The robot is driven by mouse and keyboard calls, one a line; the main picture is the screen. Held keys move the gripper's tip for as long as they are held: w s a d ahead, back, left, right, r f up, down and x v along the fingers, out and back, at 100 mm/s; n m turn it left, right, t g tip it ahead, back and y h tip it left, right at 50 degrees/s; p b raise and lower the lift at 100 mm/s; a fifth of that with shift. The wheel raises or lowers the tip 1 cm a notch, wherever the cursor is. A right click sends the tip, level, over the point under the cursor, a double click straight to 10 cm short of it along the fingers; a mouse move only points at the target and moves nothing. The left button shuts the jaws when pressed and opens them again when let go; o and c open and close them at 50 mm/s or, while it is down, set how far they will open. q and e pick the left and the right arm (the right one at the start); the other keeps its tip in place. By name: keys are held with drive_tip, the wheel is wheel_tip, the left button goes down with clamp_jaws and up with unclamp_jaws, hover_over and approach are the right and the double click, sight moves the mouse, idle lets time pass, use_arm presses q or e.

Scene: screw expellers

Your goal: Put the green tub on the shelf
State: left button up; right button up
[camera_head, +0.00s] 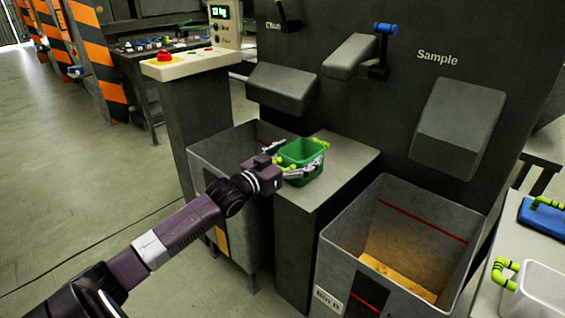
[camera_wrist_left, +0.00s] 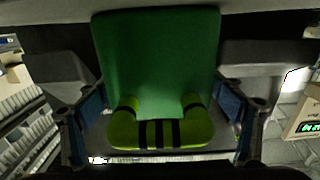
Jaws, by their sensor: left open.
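The green tub (camera_head: 305,165) sits upright on the grey shelf (camera_head: 348,158) between two bins, near its left side. It has yellow-green handles; the near handle (camera_wrist_left: 160,134) has black bands and fills the lower middle of the left wrist view. The tub's green wall (camera_wrist_left: 158,60) rises behind it. My left gripper (camera_head: 287,161) reaches in from the left at the tub's near side. It is open, with one finger on each side of the handle and a gap to it in the left wrist view (camera_wrist_left: 165,120). My right gripper is not in view.
An open grey bin (camera_head: 335,240) with yellowish material inside stands right of the shelf; another bin (camera_head: 205,150) stands left. Sloped chutes (camera_head: 460,125) stick out from the dark machine above. A control post (camera_head: 195,65) stands back left. A white tub (camera_head: 540,290) and blue lid-like item (camera_head: 545,218) lie at right.

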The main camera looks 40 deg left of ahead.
sight(287, 160)
use_arm(q)
drive_tip(key=s, duration=0.3)
drive_tip(key=s+p, duration=0.1)
drive_tip(key=s, duration=0.5)
drive_tip(key=shift+s+a+p, duration=0.2)
drive_tip(key=shift+a+p, duration=0.15)
drive_tip(key=shift+p, duration=0.05)
drive_tip(key=shift+s+a, duration=0.1)
drive_tip(key=shift+s, duration=0.7)
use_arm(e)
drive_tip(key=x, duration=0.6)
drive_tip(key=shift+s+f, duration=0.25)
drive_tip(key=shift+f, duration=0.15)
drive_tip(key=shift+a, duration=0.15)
